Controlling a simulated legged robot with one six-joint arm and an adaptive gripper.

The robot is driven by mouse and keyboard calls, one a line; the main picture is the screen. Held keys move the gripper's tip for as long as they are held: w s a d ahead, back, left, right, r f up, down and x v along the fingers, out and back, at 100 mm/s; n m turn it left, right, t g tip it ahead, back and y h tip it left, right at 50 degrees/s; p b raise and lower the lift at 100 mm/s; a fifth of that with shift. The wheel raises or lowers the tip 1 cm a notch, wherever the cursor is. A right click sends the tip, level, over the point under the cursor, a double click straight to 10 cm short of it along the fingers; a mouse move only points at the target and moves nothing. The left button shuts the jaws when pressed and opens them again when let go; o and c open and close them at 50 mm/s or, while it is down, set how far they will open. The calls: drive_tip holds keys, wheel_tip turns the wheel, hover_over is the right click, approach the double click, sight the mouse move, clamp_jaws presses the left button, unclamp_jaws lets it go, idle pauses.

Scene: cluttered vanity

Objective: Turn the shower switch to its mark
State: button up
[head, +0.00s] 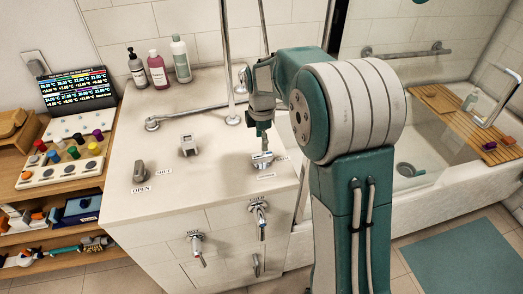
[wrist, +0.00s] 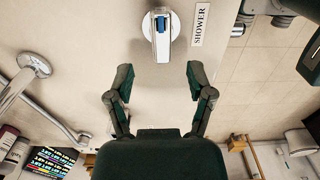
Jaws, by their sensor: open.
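The shower switch (wrist: 161,34) is a chrome lever with a blue inset on a round white base, mounted on the white counter top. In the wrist view its lever points down the picture toward my gripper (wrist: 159,82). A label reading SHOWER (wrist: 200,25) lies to the right of the switch, apart from it. My gripper is open and empty, its two fingers spread below the lever and not touching it. In the head view my gripper (head: 263,145) is just above the switch (head: 262,161) and hides part of it.
Two more handles, one grey (head: 140,172) and one light (head: 187,146), stand left on the counter (head: 215,185). Chrome taps (head: 196,245) are on its front face. Bottles (head: 158,72) and an upright chrome pipe (head: 226,60) stand behind. A bathtub (head: 420,185) lies to the right.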

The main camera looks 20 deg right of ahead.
sight(262, 154)
wheel_tip(262, 154, up, 6)
drive_tip(key=shift+f, duration=0.25)
idle(0.4)
